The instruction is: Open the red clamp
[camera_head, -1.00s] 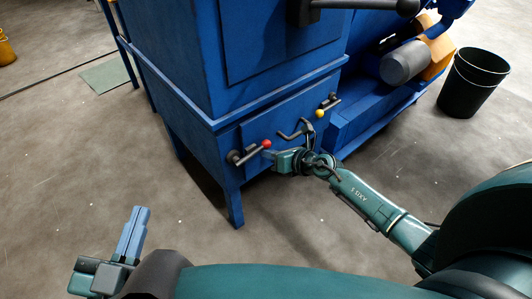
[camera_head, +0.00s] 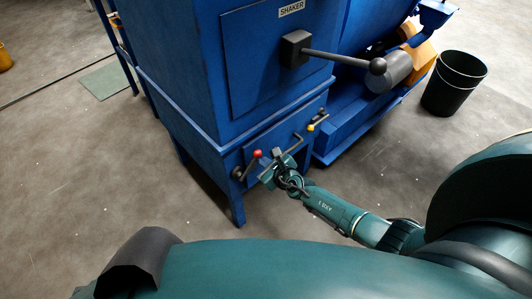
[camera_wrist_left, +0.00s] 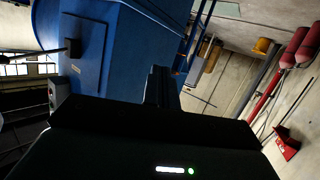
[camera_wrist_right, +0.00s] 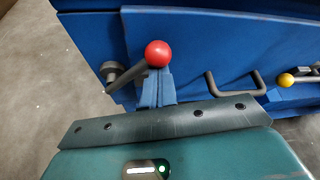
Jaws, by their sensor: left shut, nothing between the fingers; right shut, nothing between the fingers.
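The red clamp is a dark lever with a red ball end (camera_head: 257,154), on the lower front panel of the blue machine. Its lever slants up to the right from its pivot. My right gripper (camera_head: 266,179) is just right of and below the ball. In the right wrist view its shut blue fingers (camera_wrist_right: 156,88) are close by the lever under the red ball (camera_wrist_right: 157,54); I cannot tell whether they touch. Nothing is between them. My left gripper (camera_wrist_left: 160,86) is shut and empty, dark in the left wrist view and outside the head view.
A bent panel handle (camera_wrist_right: 235,86) and a yellow-ball clamp (camera_head: 310,128) lie to the right of the red clamp. A large black lever (camera_head: 340,58) juts out above, under the SHAKER label. A black bucket (camera_head: 454,84) stands on the floor at right.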

